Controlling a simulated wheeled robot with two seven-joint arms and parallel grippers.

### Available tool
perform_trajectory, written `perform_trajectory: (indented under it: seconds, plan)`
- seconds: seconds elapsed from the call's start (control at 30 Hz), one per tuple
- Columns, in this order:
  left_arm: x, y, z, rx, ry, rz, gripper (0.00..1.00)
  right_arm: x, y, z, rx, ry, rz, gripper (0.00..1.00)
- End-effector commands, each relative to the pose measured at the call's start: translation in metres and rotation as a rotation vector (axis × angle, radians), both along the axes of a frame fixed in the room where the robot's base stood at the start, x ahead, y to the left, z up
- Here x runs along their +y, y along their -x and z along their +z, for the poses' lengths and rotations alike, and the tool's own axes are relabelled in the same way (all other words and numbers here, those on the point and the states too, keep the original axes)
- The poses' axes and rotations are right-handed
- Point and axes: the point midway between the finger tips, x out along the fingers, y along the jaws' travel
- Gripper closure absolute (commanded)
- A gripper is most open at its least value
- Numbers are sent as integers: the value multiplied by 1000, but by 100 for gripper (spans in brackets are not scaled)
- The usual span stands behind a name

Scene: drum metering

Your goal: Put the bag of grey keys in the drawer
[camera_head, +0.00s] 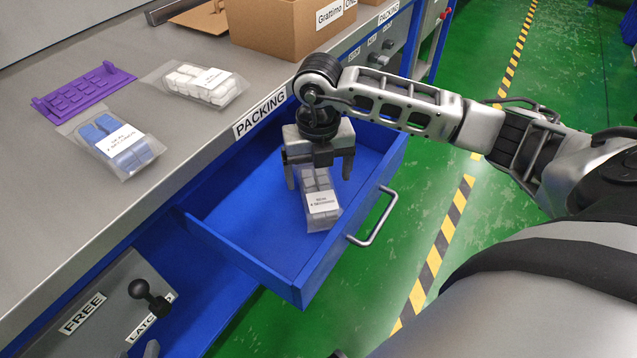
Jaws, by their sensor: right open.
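The bag of grey keys (322,203) is a clear bag with a white label, inside or just above the open blue drawer (232,249), towards its front. My right gripper (319,176) is over the drawer, pointing down, with its fingers spread apart around the bag's upper end. The fingers look clear of the bag, and I cannot tell whether the bag rests fully on the drawer floor. The drawer is pulled out under the PACKING label (260,113), with its metal handle (374,218) facing right. My left gripper is not in view.
On the grey bench lie a bag of blue keys (113,145), a bag of white keys (199,84) and a purple key tray (84,92). A cardboard box (291,25) stands at the back. A black lever (150,296) sits on the FREE/LATCHED panel. Green floor lies right of the drawer.

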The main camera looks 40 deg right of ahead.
Motion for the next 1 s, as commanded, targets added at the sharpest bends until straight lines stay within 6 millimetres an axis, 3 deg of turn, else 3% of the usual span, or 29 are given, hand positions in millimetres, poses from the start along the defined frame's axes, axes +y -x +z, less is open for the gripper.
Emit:
perform_trajectory:
  seconds: [0.03, 0.2, 0.4, 1.0]
  plan:
    - [0, 0, 1, 2, 0, 0, 64, 0, -1, 14, -5, 0, 0, 15]
    - [0, 1, 1, 7, -1, 1, 64, 0, -1, 47, -3, -1, 0, 15]
    - [1, 0, 0, 10, -2, 1, 64, 0, 0, 69, -1, -1, 0, 15]
    - [1, -1, 0, 9, -1, 4, 64, 0, 0, 73, 1, 0, 0, 15]
